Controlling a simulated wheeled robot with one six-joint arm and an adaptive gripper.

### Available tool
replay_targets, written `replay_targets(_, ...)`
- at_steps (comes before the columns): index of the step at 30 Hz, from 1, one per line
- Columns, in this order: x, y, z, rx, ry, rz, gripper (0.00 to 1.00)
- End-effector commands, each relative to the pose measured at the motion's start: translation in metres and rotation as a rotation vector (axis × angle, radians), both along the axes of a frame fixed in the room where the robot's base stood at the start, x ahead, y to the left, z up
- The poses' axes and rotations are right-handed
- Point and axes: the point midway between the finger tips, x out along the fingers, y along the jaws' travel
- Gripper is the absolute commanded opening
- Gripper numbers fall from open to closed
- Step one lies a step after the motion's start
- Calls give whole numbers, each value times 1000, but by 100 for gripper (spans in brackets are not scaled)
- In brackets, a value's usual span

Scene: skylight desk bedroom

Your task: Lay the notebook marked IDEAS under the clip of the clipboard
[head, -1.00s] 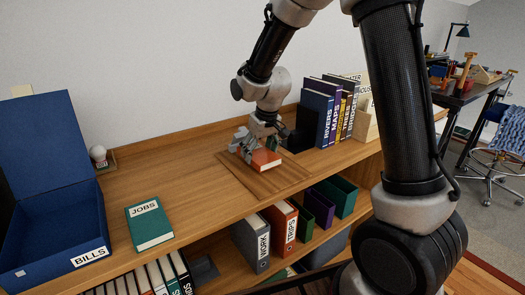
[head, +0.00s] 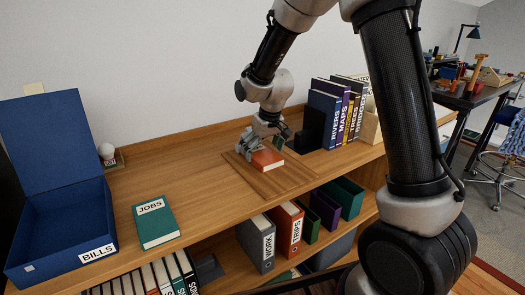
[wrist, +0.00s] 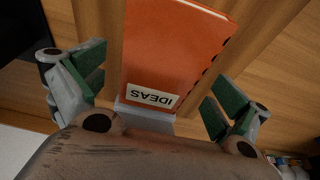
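The orange-red notebook (head: 267,160) lies on a wooden board (head: 282,183) on the shelf top, which looks like the clipboard. In the wrist view the notebook (wrist: 170,50) shows its white IDEAS label near my palm. A grey strip (wrist: 145,117) shows at the label end; it may be the clip, and I cannot tell whether the notebook is under it. My gripper (head: 263,145) is just above the notebook. In the wrist view my gripper (wrist: 155,95) is open, with green-padded fingers on either side of the notebook and gaps between.
A green JOBS notebook (head: 155,222) lies to the left, beside the open blue BILLS box (head: 62,235). Upright binders (head: 325,115) and a black holder stand close to the right of the board. More binders (head: 257,243) fill the shelf below.

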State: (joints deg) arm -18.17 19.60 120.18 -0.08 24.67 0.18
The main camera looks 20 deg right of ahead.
Motion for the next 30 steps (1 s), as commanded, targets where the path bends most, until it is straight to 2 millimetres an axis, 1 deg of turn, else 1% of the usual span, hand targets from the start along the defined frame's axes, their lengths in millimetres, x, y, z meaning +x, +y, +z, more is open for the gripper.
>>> replay_targets(8,0,0,1,0,0,0,100)
replay_targets(11,-2,-1,8,1,-2,0,100)
replay_targets(14,-5,-2,24,1,-4,0,100)
replay_targets(21,-19,-6,77,2,-6,0,100)
replay_targets(24,-24,-8,94,1,-3,0,100)
replay_targets(27,-28,-9,106,1,-2,0,100)
replay_targets(30,-30,-10,113,0,-1,0,100)
